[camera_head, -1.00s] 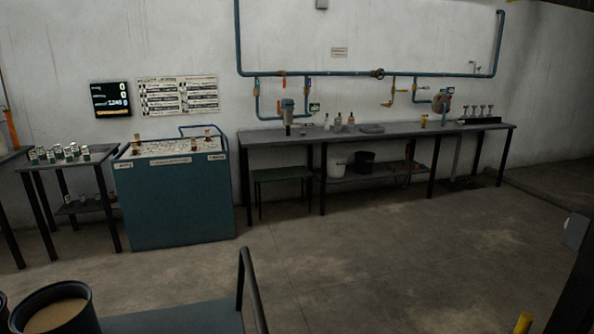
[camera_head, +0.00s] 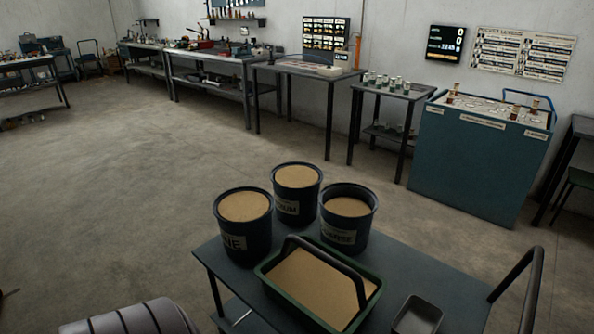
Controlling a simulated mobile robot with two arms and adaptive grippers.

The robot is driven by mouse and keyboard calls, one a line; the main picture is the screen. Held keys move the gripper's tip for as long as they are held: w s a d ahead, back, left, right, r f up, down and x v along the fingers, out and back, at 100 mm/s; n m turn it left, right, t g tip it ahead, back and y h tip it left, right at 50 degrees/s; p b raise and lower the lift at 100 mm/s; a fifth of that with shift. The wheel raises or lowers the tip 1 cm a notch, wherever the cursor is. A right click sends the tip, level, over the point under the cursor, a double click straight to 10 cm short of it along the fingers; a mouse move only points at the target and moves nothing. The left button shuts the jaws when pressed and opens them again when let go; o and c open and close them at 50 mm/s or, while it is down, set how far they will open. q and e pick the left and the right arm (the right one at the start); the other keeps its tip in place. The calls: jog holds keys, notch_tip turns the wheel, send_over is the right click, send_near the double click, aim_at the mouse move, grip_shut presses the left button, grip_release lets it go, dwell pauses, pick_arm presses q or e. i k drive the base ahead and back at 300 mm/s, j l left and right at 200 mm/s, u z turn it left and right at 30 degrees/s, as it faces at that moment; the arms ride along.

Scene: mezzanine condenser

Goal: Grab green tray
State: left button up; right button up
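The green tray (camera_head: 264,277) sits on the dark cart top near the bottom middle of the head view. It is a rectangular tray with a dark arched handle (camera_head: 340,264) over it, and it is filled with tan material. Neither of my grippers is in view. A grey ribbed rounded shape, cut off by the bottom edge at left, is in view, and I cannot tell what it is.
The cart (camera_head: 420,273) also holds several dark buckets of tan material, one at left (camera_head: 245,238), and a small grey pan (camera_head: 418,316). A rail (camera_head: 535,275) rises at its right end. Open concrete floor (camera_head: 110,180) lies left. Workbenches (camera_head: 215,75) and a teal cabinet (camera_head: 470,165) line the wall.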

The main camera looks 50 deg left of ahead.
aim_at(327, 291)
jog(key=u, duration=1.4)
